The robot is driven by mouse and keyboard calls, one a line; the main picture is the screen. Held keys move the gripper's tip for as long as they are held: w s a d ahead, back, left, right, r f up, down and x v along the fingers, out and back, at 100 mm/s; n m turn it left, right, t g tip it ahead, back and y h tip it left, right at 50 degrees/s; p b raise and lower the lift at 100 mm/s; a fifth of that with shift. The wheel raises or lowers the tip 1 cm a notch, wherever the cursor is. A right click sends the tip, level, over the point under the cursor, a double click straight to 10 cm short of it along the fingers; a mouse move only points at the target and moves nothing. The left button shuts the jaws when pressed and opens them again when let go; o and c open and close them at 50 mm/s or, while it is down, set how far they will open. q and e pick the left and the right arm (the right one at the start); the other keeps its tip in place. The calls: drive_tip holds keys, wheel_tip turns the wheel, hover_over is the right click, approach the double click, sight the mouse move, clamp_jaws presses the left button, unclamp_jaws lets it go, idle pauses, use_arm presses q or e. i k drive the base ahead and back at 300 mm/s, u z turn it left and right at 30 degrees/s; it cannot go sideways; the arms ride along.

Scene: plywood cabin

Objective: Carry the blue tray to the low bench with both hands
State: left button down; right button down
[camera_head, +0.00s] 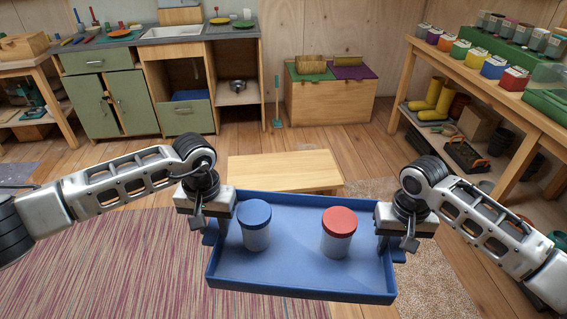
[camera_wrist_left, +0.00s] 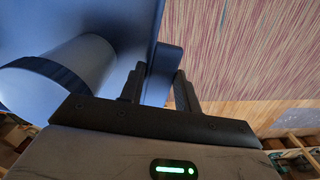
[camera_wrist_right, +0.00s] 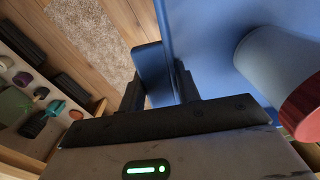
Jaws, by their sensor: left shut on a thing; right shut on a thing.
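The blue tray (camera_head: 300,270) is held up in front of me between both grippers, over the floor. On it stand a jar with a blue lid (camera_head: 256,228) at the left and a jar with a red lid (camera_head: 338,233) at the right, both upright. My left gripper (camera_head: 212,232) is shut on the tray's left side; its fingers also show in the left wrist view (camera_wrist_left: 160,88). My right gripper (camera_head: 392,245) is shut on the tray's right side, as the right wrist view (camera_wrist_right: 158,88) shows. The low wooden bench (camera_head: 285,170) stands just beyond the tray, its top bare.
A striped rug (camera_head: 110,260) lies at the left and a beige rug (camera_head: 430,270) at the right. A play kitchen (camera_head: 120,95) and a wooden chest (camera_head: 330,98) stand at the back. A shelf table with tins (camera_head: 480,80) stands at the right.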

sight(282, 169)
drive_tip(key=i, duration=2.55)
drive_tip(key=u, duration=0.45)
